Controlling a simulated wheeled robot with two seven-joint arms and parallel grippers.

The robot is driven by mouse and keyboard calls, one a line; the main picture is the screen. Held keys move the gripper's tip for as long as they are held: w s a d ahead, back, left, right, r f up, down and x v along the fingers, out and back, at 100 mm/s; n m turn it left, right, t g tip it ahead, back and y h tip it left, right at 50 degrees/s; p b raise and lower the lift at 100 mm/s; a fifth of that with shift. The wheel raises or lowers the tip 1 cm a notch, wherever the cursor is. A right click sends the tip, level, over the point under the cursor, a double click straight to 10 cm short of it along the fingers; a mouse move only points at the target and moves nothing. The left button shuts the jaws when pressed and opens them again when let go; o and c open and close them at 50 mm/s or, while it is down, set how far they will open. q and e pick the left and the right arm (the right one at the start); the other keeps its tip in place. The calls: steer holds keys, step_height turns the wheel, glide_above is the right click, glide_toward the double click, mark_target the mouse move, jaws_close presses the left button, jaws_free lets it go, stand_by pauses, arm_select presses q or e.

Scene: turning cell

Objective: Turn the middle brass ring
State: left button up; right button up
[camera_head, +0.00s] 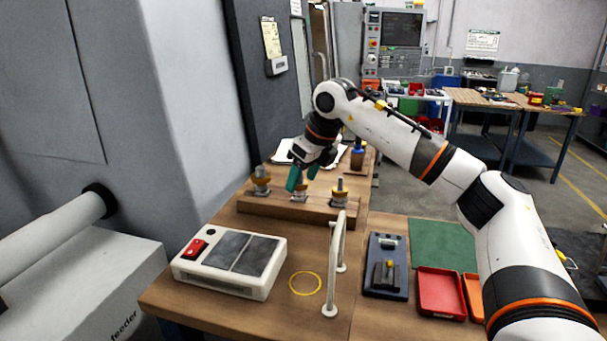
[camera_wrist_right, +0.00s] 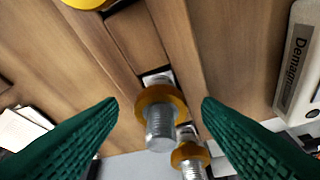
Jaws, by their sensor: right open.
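Three brass rings sit on threaded metal posts on a wooden bar. In the head view these are the left ring (camera_head: 261,179), the middle ring (camera_head: 299,195) and the right ring (camera_head: 339,195). My right gripper (camera_head: 302,178), with green fingers, is open above the middle ring and partly hides it. In the right wrist view, the middle ring (camera_wrist_right: 160,97) and its post lie between the open fingers (camera_wrist_right: 160,106), with gaps on both sides. Another ring (camera_wrist_right: 190,153) shows below it, and part of a third (camera_wrist_right: 85,3) at the top edge. My left gripper is not in view.
A white device with a red switch (camera_head: 196,247) stands in front of the wooden bar (camera_head: 285,213). A pale upright handle (camera_head: 335,260) rises to its right. A dark fixture (camera_head: 386,265) and red tray (camera_head: 441,293) lie further right.

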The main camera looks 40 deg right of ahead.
steer(key=shift+c, duration=0.6)
steer(key=c, duration=0.9)
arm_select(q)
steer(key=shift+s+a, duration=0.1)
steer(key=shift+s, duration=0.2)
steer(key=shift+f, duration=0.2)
arm_select(e)
steer(key=shift+m, duration=0.3)
steer(key=m, duration=0.1)
steer(key=m+h+b, duration=0.1)
steer(key=shift+a+m, duration=0.25)
steer(key=shift+m, duration=0.15)
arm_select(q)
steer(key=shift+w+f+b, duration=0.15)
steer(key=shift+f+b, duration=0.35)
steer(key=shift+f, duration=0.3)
arm_select(e)
steer(key=shift+a+m+h, duration=0.2)
steer(key=shift+m+h, duration=0.8)
steer(key=shift+m, duration=1.2)
steer(key=shift+r, duration=0.1)
steer(key=o, duration=1)
